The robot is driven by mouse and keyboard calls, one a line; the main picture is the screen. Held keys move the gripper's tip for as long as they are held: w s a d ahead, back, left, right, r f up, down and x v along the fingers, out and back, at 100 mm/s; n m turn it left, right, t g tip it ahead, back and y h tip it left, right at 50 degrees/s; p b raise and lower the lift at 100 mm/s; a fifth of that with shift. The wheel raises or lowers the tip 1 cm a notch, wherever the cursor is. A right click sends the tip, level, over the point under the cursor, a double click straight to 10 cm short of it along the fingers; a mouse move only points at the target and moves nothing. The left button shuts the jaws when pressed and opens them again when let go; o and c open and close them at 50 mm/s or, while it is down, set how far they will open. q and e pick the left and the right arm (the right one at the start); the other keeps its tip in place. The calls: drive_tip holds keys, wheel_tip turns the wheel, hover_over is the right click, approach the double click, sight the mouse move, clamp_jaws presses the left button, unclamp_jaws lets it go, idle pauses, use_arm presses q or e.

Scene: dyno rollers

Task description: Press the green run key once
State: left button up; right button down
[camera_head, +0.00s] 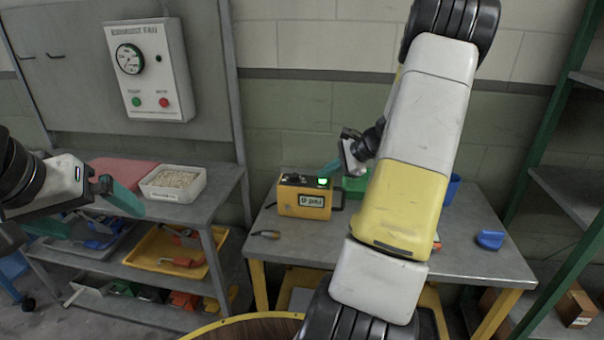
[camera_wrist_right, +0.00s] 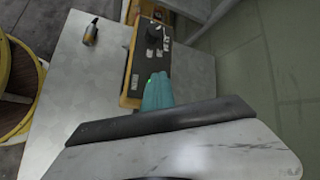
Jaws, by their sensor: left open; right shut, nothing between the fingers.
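A yellow control box (camera_head: 302,198) with a dark top panel and a small display stands on the grey table. A bright green key (camera_head: 322,182) is at the right end of its top. The box also shows in the right wrist view (camera_wrist_right: 135,75), where a small green spot (camera_wrist_right: 149,82) shows at the fingertips' edge. My right gripper (camera_head: 328,169) is shut and empty, its teal tips (camera_wrist_right: 157,80) just above or at the green key; I cannot tell whether they touch. My left gripper (camera_head: 120,190) is open and empty, away at the left near the shelf unit.
A green bin (camera_head: 355,185) and a blue object (camera_head: 490,239) are on the table. An exhaust fan panel (camera_head: 149,68) with green and red buttons hangs on the wall. A white tray (camera_head: 172,184) sits at left.

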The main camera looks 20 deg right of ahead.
sight(326, 181)
drive_tip(key=shift+r, duration=0.8)
drive_tip(key=shift+r, duration=0.1)
drive_tip(key=shift+r, duration=2.4)
